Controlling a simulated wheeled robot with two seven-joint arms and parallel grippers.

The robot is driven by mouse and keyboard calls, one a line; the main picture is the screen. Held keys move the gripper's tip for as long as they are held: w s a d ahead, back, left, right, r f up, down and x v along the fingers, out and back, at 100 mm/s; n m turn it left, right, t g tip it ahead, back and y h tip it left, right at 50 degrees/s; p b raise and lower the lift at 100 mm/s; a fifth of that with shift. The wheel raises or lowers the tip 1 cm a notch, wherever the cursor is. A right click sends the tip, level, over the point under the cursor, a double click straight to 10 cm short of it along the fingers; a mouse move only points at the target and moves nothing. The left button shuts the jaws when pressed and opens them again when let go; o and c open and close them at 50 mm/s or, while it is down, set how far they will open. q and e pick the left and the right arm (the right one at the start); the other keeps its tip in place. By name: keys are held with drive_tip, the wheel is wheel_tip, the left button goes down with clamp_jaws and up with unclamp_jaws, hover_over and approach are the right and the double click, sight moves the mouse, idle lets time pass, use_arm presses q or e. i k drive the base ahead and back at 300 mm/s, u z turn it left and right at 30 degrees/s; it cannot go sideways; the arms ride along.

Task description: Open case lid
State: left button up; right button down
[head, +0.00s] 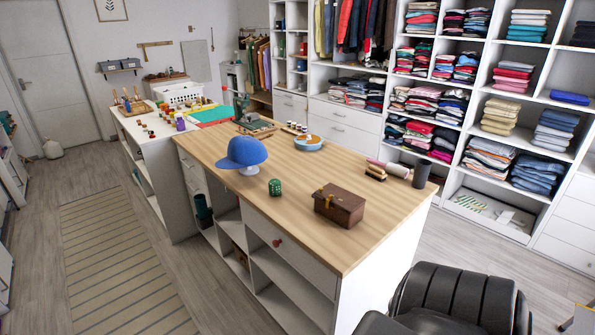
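A small brown case (339,205) sits on the wooden top of the island counter (300,185), near its front right end. Its lid is shut, and a small yellowish tag or strap shows on its left side. The case stands upright and nothing touches it. Neither of my grippers shows in the head view. A dark, rounded form at the bottom right is near the counter's end, apart from the case.
A green die (275,187) and a blue cap (242,152) on a stand are left of the case. A dark cylinder (422,174) and rolls stand behind it. Shelves of folded clothes (510,100) line the back. Open floor (130,250) lies at left.

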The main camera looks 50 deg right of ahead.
sight(339, 195)
drive_tip(key=z, duration=0.05)
drive_tip(key=i, duration=3.65)
drive_tip(key=z, duration=3.15)
